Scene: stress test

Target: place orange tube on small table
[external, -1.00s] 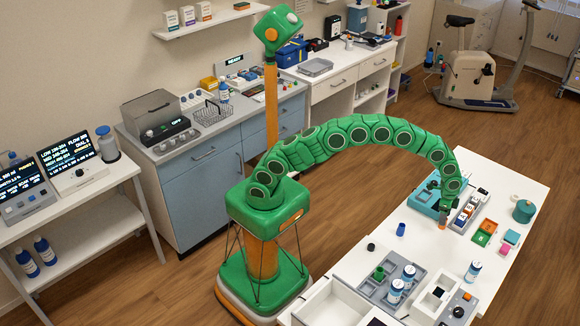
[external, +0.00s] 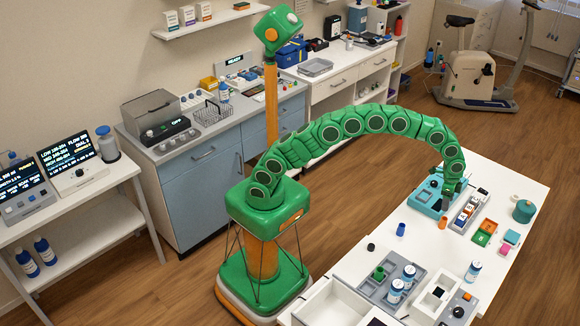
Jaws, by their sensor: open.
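The small orange tube (external: 443,222) stands on the bare white top of the table (external: 418,250) at the right, just in front of a teal box. My gripper (external: 446,201) is open, a little above the tube and apart from it. My arm arches over from the left, and its end points down here. The fingers are small and dark, and their fine detail is hard to make out.
A blue cup (external: 400,229) is to the left. A grey tray (external: 372,290) with bottles lies nearer the front. Bare table lies between them.

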